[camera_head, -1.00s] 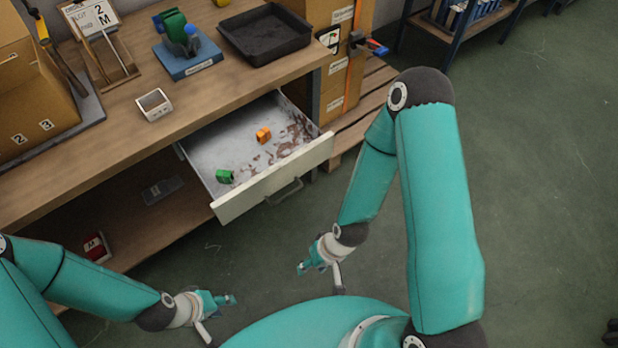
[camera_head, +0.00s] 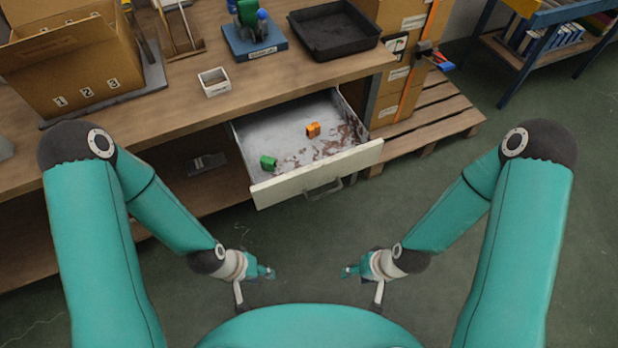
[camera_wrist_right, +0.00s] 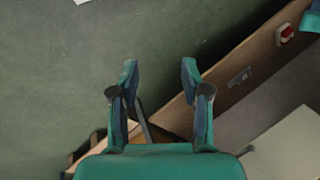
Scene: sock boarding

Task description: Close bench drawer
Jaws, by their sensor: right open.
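The bench drawer (camera_head: 318,176) stands pulled out from under the workbench, its cream front panel and dark handle (camera_head: 323,190) facing me. Inside it lie an orange block (camera_head: 313,130) and a green block (camera_head: 268,162). My left gripper (camera_head: 268,272) is in front of the drawer, low and to its left, touching nothing; its jaw opening is too small to judge. My right gripper (camera_head: 348,271) is in front of and below the drawer front, apart from the handle. In the right wrist view its two fingers (camera_wrist_right: 160,80) are apart with nothing between them.
The workbench top (camera_head: 190,110) carries a cardboard box (camera_head: 75,65), a small white bin (camera_head: 214,82), a blue stand (camera_head: 254,42) and a black tray (camera_head: 335,30). Stacked boxes on a wooden pallet (camera_head: 435,115) stand right of the drawer. Green floor is clear in front.

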